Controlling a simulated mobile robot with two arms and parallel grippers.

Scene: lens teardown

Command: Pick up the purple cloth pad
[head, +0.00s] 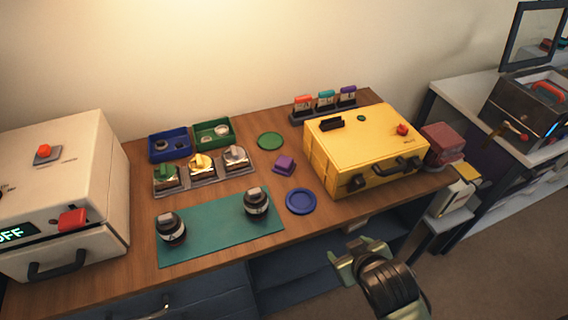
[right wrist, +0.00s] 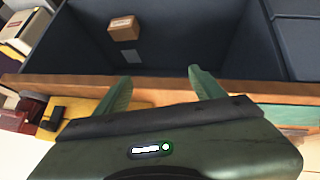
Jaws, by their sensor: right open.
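The purple cloth pad (head: 284,165) lies on the wooden table, between the grey tray of small stands and the yellow case, just behind the blue round dish. My right gripper (head: 357,250) is open and empty in the head view, in front of the table's front edge, to the lower right of the pad and apart from it. In the right wrist view its two fingers (right wrist: 158,85) are spread with nothing between them, and the pad does not show there. My left gripper is in neither view.
A blue round dish (head: 300,201) and a green mat (head: 208,225) with two dark lens parts lie near the pad. A yellow case (head: 350,140) stands to its right and a green disc (head: 270,141) behind it. An open compartment with a small box (right wrist: 124,28) shows in the right wrist view.

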